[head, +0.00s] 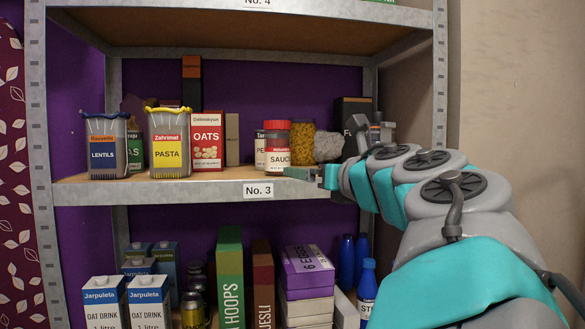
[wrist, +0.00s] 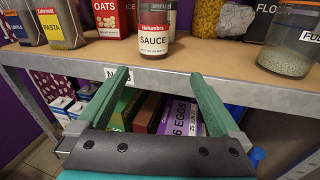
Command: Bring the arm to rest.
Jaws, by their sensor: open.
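My gripper (head: 305,177) is at the front edge of the No. 3 shelf, just right of the label in the head view. In the wrist view my gripper (wrist: 162,82) shows two green fingers spread apart with nothing between them. The fingers point at the shelf's front edge, below the sauce jar (wrist: 152,32). The sauce jar (head: 277,150) stands upright on the shelf, apart from the fingers. My arm stretches in from the lower right of the head view.
The No. 3 shelf (head: 220,190) holds a lentils container (head: 106,152), a pasta container (head: 170,153) and an oats box (head: 207,145). Below stand oat drink cartons (head: 150,307), an egg carton (head: 306,268) and blue bottles (head: 367,285). A metal post (head: 440,90) stands right of the shelves.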

